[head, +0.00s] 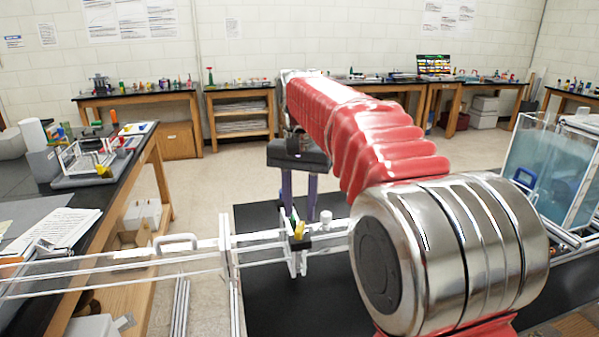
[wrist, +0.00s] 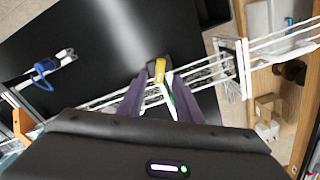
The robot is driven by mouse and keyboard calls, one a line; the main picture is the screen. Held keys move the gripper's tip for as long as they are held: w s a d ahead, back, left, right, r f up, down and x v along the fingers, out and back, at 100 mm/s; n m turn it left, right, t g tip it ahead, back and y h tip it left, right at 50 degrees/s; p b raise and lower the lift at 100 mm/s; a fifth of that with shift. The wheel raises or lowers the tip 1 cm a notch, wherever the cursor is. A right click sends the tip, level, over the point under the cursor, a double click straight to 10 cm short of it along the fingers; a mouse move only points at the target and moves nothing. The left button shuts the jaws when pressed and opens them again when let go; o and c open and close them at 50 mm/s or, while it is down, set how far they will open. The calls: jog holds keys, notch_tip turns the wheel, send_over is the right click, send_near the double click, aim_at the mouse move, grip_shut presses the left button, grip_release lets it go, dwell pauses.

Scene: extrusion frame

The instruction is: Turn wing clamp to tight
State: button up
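The wing clamp (head: 299,231) shows as a small yellow wing with a green part and a black body on the white extrusion rail. In the wrist view its yellow wing (wrist: 161,66) stands near the picture's middle, between my fingertips. My gripper (head: 299,213) has two purple fingers pointing down, just above and behind the clamp in the head view. In the wrist view my gripper (wrist: 159,82) has its fingers apart, one on each side of the yellow wing and the green part. I cannot tell whether a finger touches the wing.
The white extrusion frame (head: 110,262) runs left from the clamp across a dark tabletop (head: 285,305). A clear tank (head: 553,165) stands at right. A cluttered bench (head: 140,148) is at left. A blue item (wrist: 43,70) lies at left in the wrist view.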

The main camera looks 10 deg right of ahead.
aim_at(300, 226)
notch_tip(300, 226, up, 9)
jog(key=shift+r, duration=0.2)
dwell(0.3)
dwell(0.3)
jog(key=s+f+n+t, duration=0.2)
jog(key=s+f+n, duration=0.1)
jog(key=s+f, duration=0.6)
jog(key=s+f+n+t, duration=0.3)
jog(key=s+f, duration=0.7)
jog(key=s, duration=0.7)
jog(key=shift+s+t, duration=0.15)
jog(key=shift+t, duration=0.15)
